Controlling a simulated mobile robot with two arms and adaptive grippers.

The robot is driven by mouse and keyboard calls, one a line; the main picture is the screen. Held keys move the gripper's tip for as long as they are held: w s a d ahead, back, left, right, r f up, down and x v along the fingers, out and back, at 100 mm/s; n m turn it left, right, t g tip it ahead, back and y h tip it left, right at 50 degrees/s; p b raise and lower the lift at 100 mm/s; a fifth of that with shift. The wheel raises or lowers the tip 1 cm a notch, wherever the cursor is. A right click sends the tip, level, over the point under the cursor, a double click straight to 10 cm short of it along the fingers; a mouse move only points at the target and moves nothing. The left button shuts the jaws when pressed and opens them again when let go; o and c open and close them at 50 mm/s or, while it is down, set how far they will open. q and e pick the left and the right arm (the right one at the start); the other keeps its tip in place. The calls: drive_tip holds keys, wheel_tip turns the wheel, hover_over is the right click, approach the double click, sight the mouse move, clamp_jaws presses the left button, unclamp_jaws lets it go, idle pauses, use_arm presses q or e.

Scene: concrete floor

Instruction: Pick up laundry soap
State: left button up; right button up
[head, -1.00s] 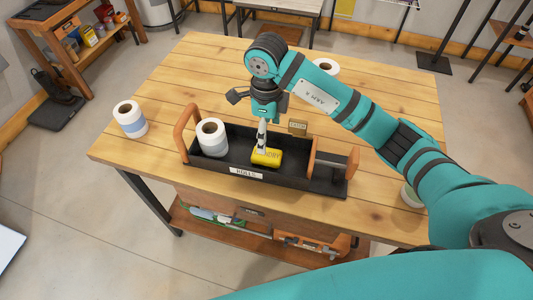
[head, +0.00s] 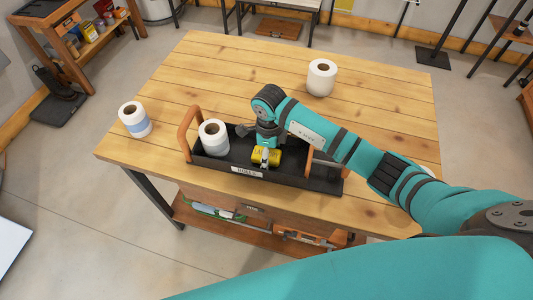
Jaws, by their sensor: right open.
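The yellow laundry soap (head: 274,160) lies in the black tray (head: 318,181) with wooden handles, right of a paper roll. My right gripper (head: 265,157) is low over the soap, with its fingers pointing down at it. The fingers partly cover the soap. The jaws are open, and I cannot tell whether they touch the soap. My left gripper is not in view.
A white roll (head: 213,138) stands in the tray's left part. Other rolls stand on the wooden table (head: 200,75), one at the left edge (head: 134,120) and one at the back (head: 321,77). My right arm covers part of the table's right side.

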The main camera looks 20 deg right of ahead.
drive_tip(key=c, duration=1.3)
drive_tip(key=shift+c, duration=0.2)
drive_tip(key=shift+r, duration=0.1)
